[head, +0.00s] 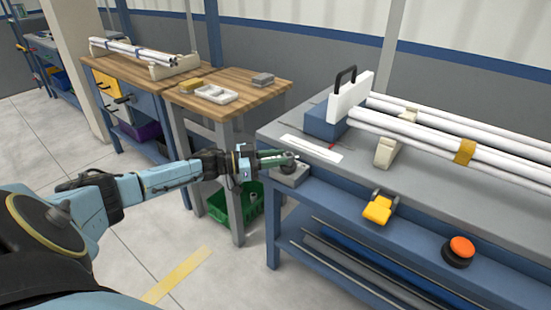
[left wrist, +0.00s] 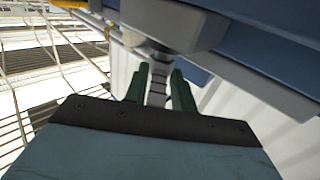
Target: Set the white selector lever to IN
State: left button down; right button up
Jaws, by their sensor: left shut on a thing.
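My left gripper (head: 284,158) reaches in from the left to the grey selector box (head: 291,176) at the workbench's near left corner. Its green fingers are at the top of the box, shut on the selector lever, which they mostly hide. In the left wrist view, the left gripper (left wrist: 157,88) has its two green fingers either side of a narrow light-grey piece, with a rounded grey part of the box just beyond. I cannot read the lever's setting or any IN mark. My right gripper is in neither view.
The grey workbench (head: 345,175) holds a blue block with a white handled plate (head: 348,97), long white pipes (head: 450,128) and a white strip (head: 310,148). A yellow part (head: 378,209) and an orange button (head: 461,247) are on its front. A green crate (head: 248,205) stands below.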

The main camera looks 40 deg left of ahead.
pick_arm(q)
jog(key=c, duration=1.4)
grip_release()
jog(key=shift+w+d, duration=0.1)
jog(key=shift+c, duration=0.2)
